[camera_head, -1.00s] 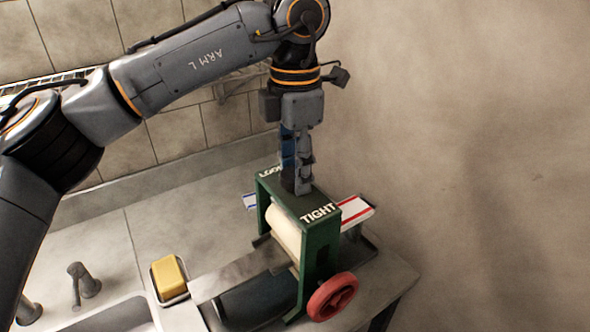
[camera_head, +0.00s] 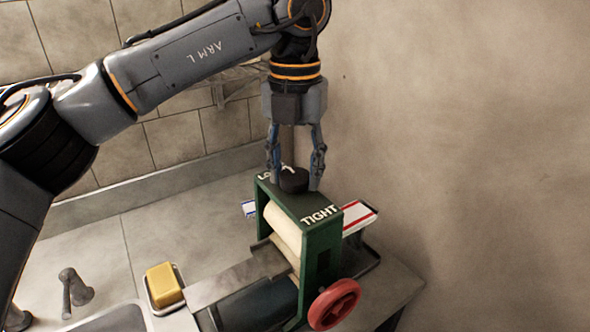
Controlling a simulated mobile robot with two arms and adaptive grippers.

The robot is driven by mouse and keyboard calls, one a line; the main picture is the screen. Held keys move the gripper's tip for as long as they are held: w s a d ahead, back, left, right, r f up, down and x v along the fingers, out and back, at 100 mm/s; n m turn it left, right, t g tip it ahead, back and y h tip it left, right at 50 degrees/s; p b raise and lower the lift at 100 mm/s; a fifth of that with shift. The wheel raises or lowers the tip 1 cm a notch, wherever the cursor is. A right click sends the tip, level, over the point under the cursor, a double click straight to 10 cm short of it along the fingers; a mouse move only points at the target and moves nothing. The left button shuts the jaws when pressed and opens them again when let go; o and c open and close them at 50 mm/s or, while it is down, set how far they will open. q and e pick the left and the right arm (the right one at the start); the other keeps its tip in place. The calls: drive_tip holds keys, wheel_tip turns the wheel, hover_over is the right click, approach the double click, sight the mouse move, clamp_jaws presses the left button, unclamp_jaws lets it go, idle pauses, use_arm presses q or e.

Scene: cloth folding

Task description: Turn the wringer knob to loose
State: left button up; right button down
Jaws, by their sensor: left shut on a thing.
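The wringer (camera_head: 323,256) is a green frame with a cream roller (camera_head: 284,229) on the counter. On its top is a round black knob (camera_head: 294,181), between a partly hidden label starting "LO" at the back left and the label "TIGHT" (camera_head: 320,215) at the front. A small white mark shows at the knob's back edge, near the "LO" end. My left gripper (camera_head: 294,184) points down from above, with one finger on the left and one on the right side of the knob, shut on it. My right gripper is not in view.
A red handwheel (camera_head: 334,304) sticks out at the wringer's front right. A yellow soap bar (camera_head: 164,286) lies in a dish on the left, near the tap (camera_head: 74,292) and sink. Bare wall rises close on the right.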

sight(295, 174)
use_arm(q)
drive_tip(key=shift+n, duration=0.5)
drive_tip(key=shift+r, duration=0.1)
drive_tip(key=o, duration=1.2)
drive_tip(key=shift+c, duration=0.2)
wheel_tip(295, 174, up, 12)
